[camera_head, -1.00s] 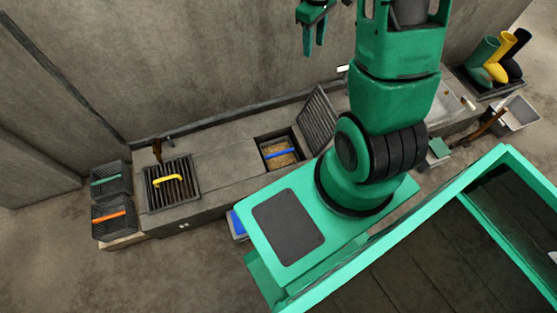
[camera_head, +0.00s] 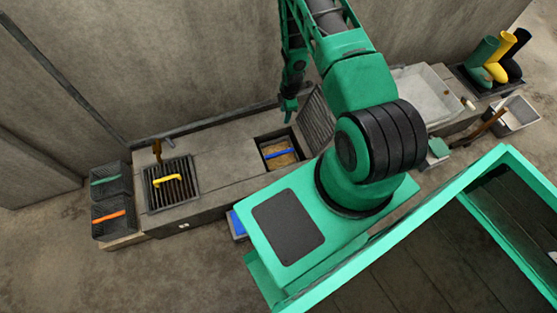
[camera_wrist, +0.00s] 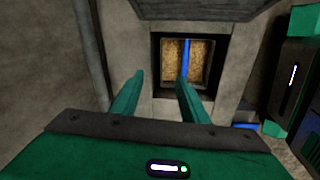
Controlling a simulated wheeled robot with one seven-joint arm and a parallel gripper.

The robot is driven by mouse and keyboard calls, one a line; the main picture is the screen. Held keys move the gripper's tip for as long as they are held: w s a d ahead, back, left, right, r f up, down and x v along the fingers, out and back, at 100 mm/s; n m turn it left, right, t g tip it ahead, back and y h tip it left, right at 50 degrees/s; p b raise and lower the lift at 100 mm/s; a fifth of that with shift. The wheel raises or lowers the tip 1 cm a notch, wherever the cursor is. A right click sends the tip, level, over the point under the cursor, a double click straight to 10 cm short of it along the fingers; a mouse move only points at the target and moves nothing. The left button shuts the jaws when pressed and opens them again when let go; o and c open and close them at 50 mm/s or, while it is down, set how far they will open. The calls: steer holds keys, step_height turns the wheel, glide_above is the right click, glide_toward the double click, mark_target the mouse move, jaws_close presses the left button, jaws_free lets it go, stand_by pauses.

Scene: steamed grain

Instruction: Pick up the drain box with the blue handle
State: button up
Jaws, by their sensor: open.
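The drain box (camera_head: 283,162) with the blue handle (camera_head: 279,153) sits down in a square opening in the stone counter. Tan grain-like material fills it on both sides of the handle. In the wrist view the drain box (camera_wrist: 172,68) is ahead of the fingers, with its blue handle (camera_wrist: 186,58) running lengthwise through the middle. My gripper (camera_head: 289,106) is above the counter, just beyond the box in the head view. In the wrist view my gripper (camera_wrist: 157,95) has its two green fingers apart with nothing between them. The fingers are not touching the box.
A grate (camera_head: 316,118) leans up beside the opening. To the left are a dark drain box with a yellow handle (camera_head: 167,181), and crates with orange (camera_head: 108,216) and green (camera_head: 105,181) handles. A wall rises behind the counter. Boots (camera_head: 495,60) stand at the far right.

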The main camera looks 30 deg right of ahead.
mark_target(280, 153)
steer(key=s+a+f+n, duration=0.1)
steer(key=s+f, duration=0.1)
steer(key=f, duration=0.4)
steer(key=s+a+f+n, duration=0.1)
steer(key=s+a+f, duration=0.1)
steer(key=f, duration=0.5)
steer(key=s+a+f+n, duration=0.1)
steer(key=s+a+f, duration=0.1)
steer(key=f, duration=0.5)
steer(key=shift+t+y, duration=0.3)
steer(key=shift+y, duration=0.1)
steer(key=shift+w+a+f, duration=0.15)
steer(key=shift+w+f, duration=0.1)
steer(key=shift+f, duration=0.75)
steer(key=shift+w+a+f, duration=0.15)
steer(key=shift+w+f, duration=0.05)
steer(key=shift+f, duration=0.75)
steer(key=shift+w+a+f, duration=0.15)
steer(key=shift+w+f, duration=0.1)
steer(key=shift+f, duration=0.75)
jaws_close()
